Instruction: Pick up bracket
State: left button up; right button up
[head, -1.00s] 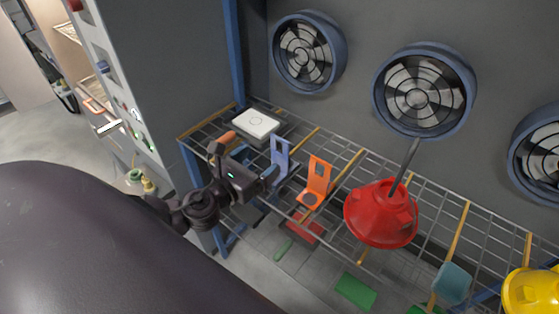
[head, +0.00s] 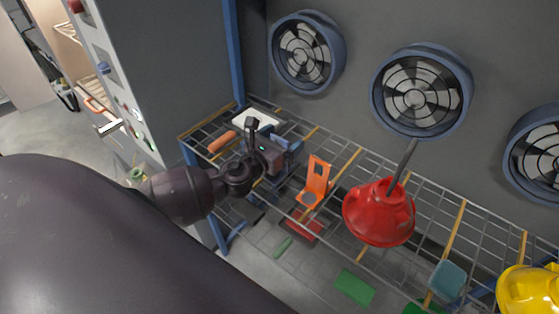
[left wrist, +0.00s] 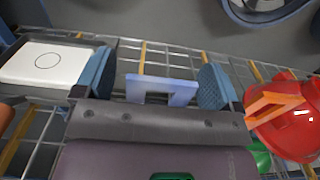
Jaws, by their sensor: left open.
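A blue bracket (left wrist: 184,93) stands on the wire shelf, between my left gripper's two blue finger pads in the left wrist view. In the head view my gripper mostly hides it. My left gripper (left wrist: 157,78) is open around the bracket; I cannot tell whether either pad touches it. In the head view the left gripper (head: 284,150) is over the shelf's left part. An orange bracket (head: 317,182) stands to its right and also shows at the right of the left wrist view (left wrist: 272,103). My right gripper is not in view.
The wire shelf (head: 352,160) runs along a grey wall with several round fans.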

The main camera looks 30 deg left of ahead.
pick_arm(q)
jog(key=shift+w, duration=0.35)
jog(key=c, duration=1.6)
jog(key=shift+r, duration=0.1)
